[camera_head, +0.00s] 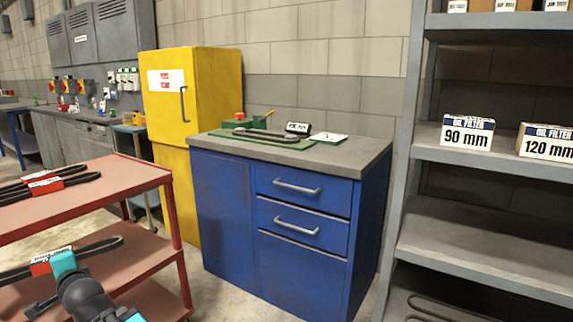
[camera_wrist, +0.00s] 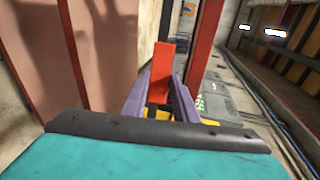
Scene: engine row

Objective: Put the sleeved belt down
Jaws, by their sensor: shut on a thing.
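My gripper (camera_head: 62,262) is at the lower left of the head view, by the red cart. It is shut on a sleeved belt, a black loop with a red and white sleeve (camera_head: 41,262). In the wrist view the two purple fingers of my gripper (camera_wrist: 160,98) close on the red sleeve (camera_wrist: 162,72). The held belt appears over the cart's lower shelf (camera_head: 125,262); I cannot tell whether it touches it. Other sleeved belts (camera_head: 45,186) lie on the cart's top shelf (camera_head: 115,180).
A blue cabinet (camera_head: 225,215) carries a green fixture (camera_head: 245,138) with a black belt. A yellow cabinet (camera_head: 200,95) stands behind. Grey shelving (camera_head: 480,235) at right holds oil filter boxes (camera_head: 467,133). Bare floor lies between cart and blue cabinet.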

